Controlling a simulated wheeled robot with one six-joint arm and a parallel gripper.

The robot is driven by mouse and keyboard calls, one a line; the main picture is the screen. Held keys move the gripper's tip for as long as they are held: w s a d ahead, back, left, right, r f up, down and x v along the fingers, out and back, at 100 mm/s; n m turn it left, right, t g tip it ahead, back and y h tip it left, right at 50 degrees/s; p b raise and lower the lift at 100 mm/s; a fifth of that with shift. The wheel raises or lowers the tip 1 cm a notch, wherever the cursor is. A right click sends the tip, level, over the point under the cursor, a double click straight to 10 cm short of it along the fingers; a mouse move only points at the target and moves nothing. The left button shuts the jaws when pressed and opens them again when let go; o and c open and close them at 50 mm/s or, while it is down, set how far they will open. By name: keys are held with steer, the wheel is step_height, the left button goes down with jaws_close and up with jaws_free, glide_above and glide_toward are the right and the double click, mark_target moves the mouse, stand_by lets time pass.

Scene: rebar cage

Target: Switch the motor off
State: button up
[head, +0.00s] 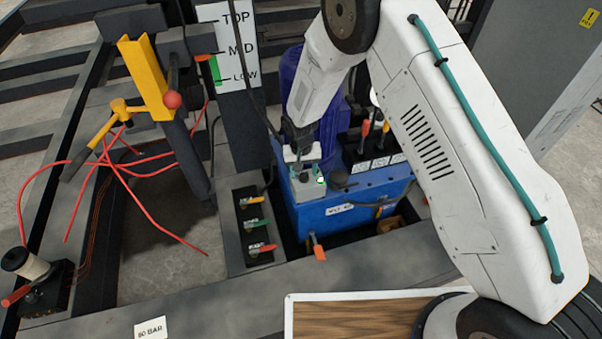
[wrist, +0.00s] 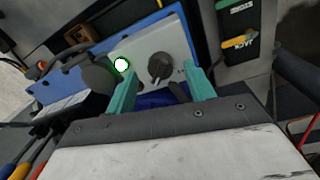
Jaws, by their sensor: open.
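The motor switch is a dark rotary knob (wrist: 160,67) on a light grey panel (wrist: 178,45). A lamp (wrist: 121,65) beside the knob glows white-green; the lamp also shows in the head view (head: 321,181). The panel sits on a blue power unit (head: 350,212), with a blue motor (head: 290,68) behind my arm. My gripper (wrist: 160,90) is open, its two teal fingers on either side of the knob in the wrist view. I cannot tell whether they touch it. In the head view my wrist partly hides the panel.
A valve block (head: 371,152) with several levers stands right of the panel. Three coloured handles sit on a dark plate (head: 240,205) to the left. A wooden board (head: 360,318) is in front.

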steer(key=shift+f, duration=0.85)
